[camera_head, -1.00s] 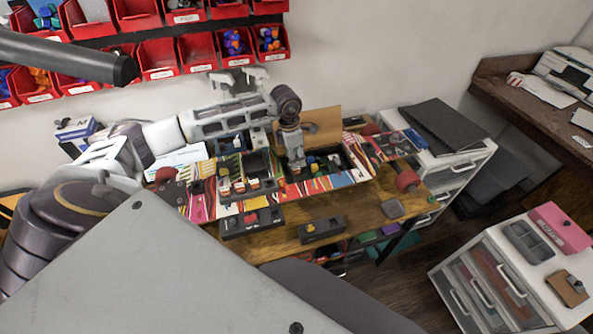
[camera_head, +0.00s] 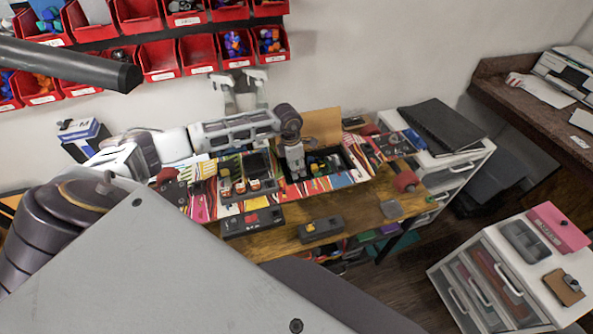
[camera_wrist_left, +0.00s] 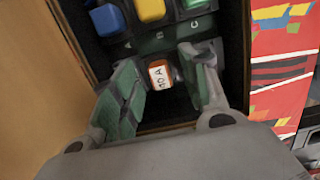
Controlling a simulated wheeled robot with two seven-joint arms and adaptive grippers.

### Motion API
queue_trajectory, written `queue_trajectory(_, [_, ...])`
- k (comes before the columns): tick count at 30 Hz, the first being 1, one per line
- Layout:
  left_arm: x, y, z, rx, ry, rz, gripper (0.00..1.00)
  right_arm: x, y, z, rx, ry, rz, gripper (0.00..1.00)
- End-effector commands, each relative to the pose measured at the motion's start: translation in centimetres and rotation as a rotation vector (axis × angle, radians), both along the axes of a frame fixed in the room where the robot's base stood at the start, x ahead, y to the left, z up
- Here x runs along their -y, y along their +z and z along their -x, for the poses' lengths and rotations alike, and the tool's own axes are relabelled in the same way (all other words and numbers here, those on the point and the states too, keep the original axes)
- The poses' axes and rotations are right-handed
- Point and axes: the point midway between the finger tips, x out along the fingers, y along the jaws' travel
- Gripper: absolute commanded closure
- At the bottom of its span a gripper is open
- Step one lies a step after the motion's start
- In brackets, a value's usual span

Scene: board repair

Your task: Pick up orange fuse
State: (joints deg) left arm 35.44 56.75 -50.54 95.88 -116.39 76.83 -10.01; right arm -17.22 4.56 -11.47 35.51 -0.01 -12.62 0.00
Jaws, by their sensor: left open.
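The orange fuse (camera_wrist_left: 160,76), with a white "40 A" label, sits in the dark tray (camera_wrist_left: 92,62) in the left wrist view. My left gripper (camera_wrist_left: 168,68) is open, with one finger on each side of the fuse; I cannot tell whether either finger touches it. In the head view my left gripper (camera_head: 296,174) points down into the dark tray on the striped work surface, and it hides the orange fuse there.
A blue fuse (camera_wrist_left: 107,20) and a yellow fuse (camera_wrist_left: 151,9) are close beyond the fingers. A cardboard-coloured panel (camera_head: 322,126) stands behind the tray. Red bins (camera_head: 160,58) hang on the wall. The wooden shelf (camera_head: 290,243) below holds dark fuse blocks.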

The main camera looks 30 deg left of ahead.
Motion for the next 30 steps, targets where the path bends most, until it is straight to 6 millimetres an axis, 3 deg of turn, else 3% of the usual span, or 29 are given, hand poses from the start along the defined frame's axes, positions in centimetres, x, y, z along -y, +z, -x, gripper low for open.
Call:
queue_trajectory(12, [0.00,-0.01,0.00,0.000,0.000,0.000,0.55,0.35,-0.01,-0.08,0.001,0.001,0.004,0.41])
queue_trajectory(22, [0.00,0.01,0.00,0.000,0.000,0.000,0.97,0.26,-0.01,-0.10,0.002,0.000,0.003,0.41])
queue_trajectory(30, [0.00,0.04,-0.01,0.000,0.000,0.000,0.97,-0.18,-0.02,-0.11,0.002,-0.001,-0.001,0.41])
